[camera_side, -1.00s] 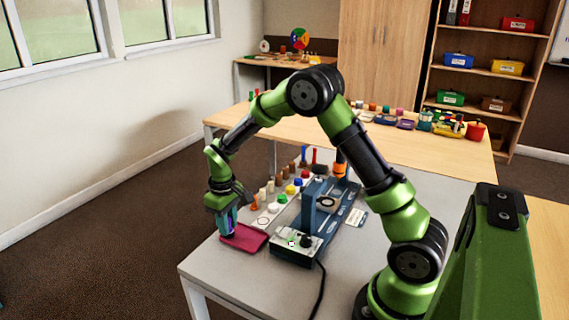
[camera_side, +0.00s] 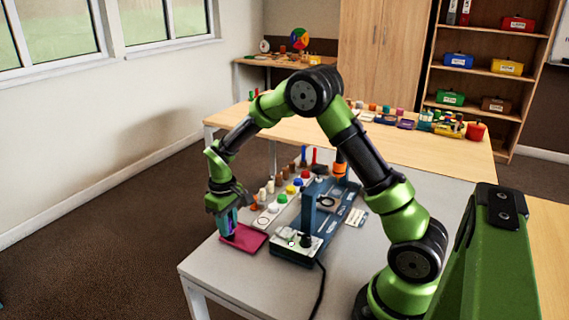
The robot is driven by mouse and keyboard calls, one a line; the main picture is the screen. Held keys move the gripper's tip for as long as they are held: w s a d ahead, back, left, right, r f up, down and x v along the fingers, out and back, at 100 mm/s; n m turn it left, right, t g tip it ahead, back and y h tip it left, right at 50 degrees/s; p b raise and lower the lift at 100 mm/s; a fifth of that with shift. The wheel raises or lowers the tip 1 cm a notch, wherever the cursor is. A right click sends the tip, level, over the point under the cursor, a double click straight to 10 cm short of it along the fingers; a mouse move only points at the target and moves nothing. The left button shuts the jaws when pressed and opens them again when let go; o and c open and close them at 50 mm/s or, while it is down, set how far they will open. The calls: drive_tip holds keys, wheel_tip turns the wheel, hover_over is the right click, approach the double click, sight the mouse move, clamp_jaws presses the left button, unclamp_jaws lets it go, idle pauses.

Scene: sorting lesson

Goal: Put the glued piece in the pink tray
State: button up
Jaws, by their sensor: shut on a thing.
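The pink tray (camera_side: 252,243) lies flat near the left edge of the grey table. My gripper (camera_side: 229,214) points down over the tray's left part. It is shut on a small piece (camera_side: 232,224) that shows purple and teal between and below the fingers. I take this to be the glued piece, but the fingers hide much of it. A dark lower end shows close to the tray's surface; whether it touches the tray cannot be told.
A blue device (camera_side: 308,215) with an upright post stands right of the tray, its cable running to the front edge. Several small coloured pieces (camera_side: 290,189) stand in rows behind it. The table's front left is clear.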

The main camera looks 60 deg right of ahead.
idle(0.3)
drive_tip(key=o, duration=1.2)
drive_tip(key=shift+o, duration=0.2)
drive_tip(key=shift+r, duration=3.45)
